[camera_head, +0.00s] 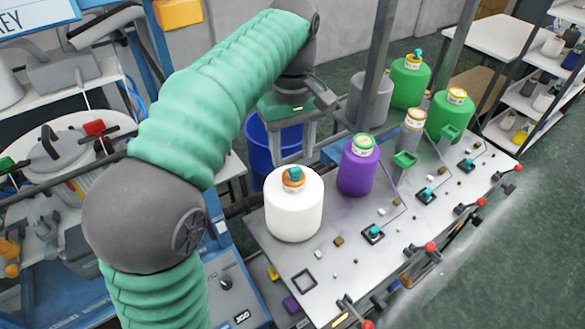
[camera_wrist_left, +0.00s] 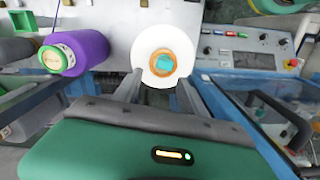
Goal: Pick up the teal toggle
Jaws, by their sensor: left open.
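A small teal toggle (camera_head: 294,172) sits on the orange-ringed top of a white yarn cone (camera_head: 294,210) at the near left end of the table. In the left wrist view this toggle (camera_wrist_left: 165,63) shows beyond the fingertips, on the white cone's top (camera_wrist_left: 145,45). My left gripper (camera_head: 293,152) is open and empty, behind and above the cone, apart from the toggle; its fingers also show in the left wrist view (camera_wrist_left: 158,80). Other teal pieces sit in dark square holders (camera_head: 373,234) on the table and on a far green cone (camera_head: 408,82). My right gripper is not in view.
A purple cone (camera_head: 358,172) stands right of the white one; green and grey cones stand farther back. Red-knobbed levers (camera_head: 430,247) line the front edge of the grey table (camera_head: 325,270). A blue bin (camera_head: 272,140) is behind. An empty square frame (camera_head: 304,281) lies near the front.

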